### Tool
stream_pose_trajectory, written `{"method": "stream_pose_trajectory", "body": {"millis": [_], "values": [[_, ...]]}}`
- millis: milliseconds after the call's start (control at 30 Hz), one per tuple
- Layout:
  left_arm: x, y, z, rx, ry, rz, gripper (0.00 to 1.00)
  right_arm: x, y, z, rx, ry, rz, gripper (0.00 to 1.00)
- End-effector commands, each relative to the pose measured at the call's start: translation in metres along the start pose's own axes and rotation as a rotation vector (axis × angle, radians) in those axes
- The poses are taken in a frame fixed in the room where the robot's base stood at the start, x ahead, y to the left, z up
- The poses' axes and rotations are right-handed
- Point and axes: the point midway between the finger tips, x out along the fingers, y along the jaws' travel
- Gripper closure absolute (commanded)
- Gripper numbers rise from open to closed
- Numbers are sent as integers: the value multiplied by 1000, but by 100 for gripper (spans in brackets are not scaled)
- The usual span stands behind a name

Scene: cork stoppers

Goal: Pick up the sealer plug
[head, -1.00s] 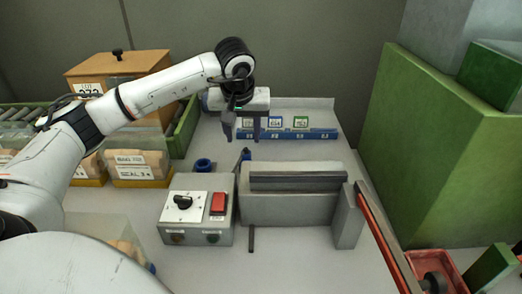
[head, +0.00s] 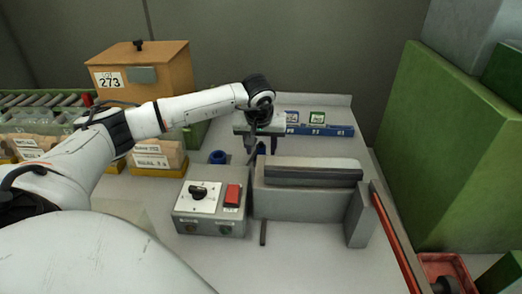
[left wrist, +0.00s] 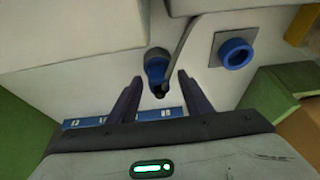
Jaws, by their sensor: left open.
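The sealer plug appears to be the small blue piece with a dark tip (left wrist: 155,66) in the left wrist view, with a grey lead or arm running up from it. In the head view it shows as a small blue spot (head: 261,147) behind the grey sealer body, partly hidden by my gripper. My left gripper (head: 260,142) is open and comes down over it from behind. In the left wrist view its two dark fingers (left wrist: 157,88) stand either side of the dark tip, with nothing gripped. My right gripper is not in view.
A blue ring socket (left wrist: 235,53) on a square plate stands close beside the plug. The grey sealer (head: 305,200) and control box (head: 211,205) are in front. A blue labelled rail (head: 318,130) lies behind. A wooden box (head: 160,82) and a green block (head: 450,150) flank the table.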

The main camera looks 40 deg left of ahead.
Motion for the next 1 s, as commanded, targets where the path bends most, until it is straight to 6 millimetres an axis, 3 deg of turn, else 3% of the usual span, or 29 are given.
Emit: {"method": "stream_pose_trajectory", "body": {"millis": [67, 300, 633, 1000], "values": [[0, 0, 0, 0, 0, 0, 55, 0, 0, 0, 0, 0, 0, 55], [0, 0, 0, 0, 0, 1, 91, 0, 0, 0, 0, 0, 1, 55], [-10, 1, -5, -1, 3, 4, 91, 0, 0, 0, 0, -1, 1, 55], [-75, 1, -32, -1, 3, 4, 91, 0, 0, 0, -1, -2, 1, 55]]}}
